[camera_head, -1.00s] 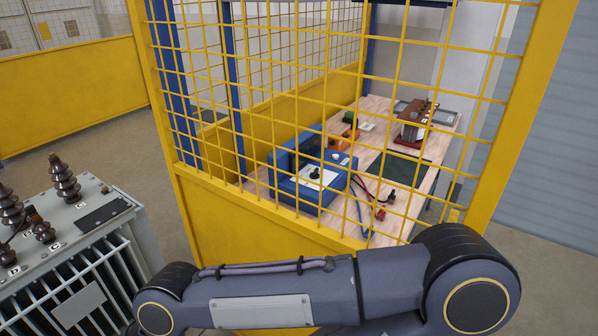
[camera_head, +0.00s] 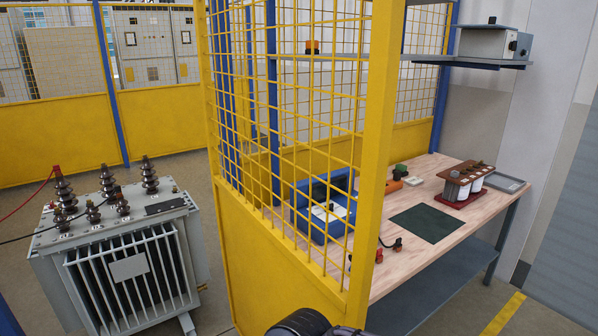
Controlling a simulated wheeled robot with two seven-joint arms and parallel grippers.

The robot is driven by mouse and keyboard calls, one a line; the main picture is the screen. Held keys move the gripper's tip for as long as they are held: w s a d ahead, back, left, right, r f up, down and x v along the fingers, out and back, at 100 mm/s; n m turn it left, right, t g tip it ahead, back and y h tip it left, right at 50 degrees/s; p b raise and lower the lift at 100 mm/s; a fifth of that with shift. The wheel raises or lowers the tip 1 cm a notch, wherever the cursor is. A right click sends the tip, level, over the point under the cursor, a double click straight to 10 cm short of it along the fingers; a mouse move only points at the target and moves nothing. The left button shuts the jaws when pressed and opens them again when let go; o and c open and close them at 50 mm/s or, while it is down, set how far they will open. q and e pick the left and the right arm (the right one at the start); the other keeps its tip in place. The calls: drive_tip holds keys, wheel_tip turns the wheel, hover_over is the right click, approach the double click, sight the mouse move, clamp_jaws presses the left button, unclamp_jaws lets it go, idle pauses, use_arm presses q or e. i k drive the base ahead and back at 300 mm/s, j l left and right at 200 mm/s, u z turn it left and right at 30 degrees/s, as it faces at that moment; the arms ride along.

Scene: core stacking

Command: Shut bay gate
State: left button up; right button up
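The yellow bay gate (camera_head: 374,170), a framed mesh panel with a solid lower part, stands at the centre of the head view. I see it at a steep angle, with its near upright towards me. To the right of that upright the bench (camera_head: 455,237) is in plain view with no mesh in front. I cannot tell where the gate's hinge or latch is. A dark rounded part of my own arm shows at the bottom edge, just below the gate. Neither of my grippers is in view.
A grey transformer (camera_head: 128,266) stands on the floor at left, with a red and a black cable. The bench holds a blue instrument (camera_head: 323,212), a dark mat (camera_head: 428,223) and a brown-topped device (camera_head: 460,185). A yellow floor stripe (camera_head: 504,314) lies at lower right.

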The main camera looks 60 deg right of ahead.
sight(268, 278)
drive_tip(key=k+l, duration=0.3)
drive_tip(key=k+l+z, duration=0.1)
drive_tip(key=k+l, duration=0.15)
drive_tip(key=l, duration=0.2)
drive_tip(key=k+l+z, duration=0.1)
drive_tip(key=k+l, duration=0.2)
drive_tip(key=l, duration=0.15)
drive_tip(key=i+l, duration=0.1)
drive_tip(key=l, duration=1.1)
drive_tip(key=i+l+z, duration=0.1)
drive_tip(key=l, duration=0.5)
drive_tip(key=i+l+u, duration=0.2)
drive_tip(key=l, duration=0.8)
drive_tip(key=j, duration=0.7)
drive_tip(key=i, duration=0.05)
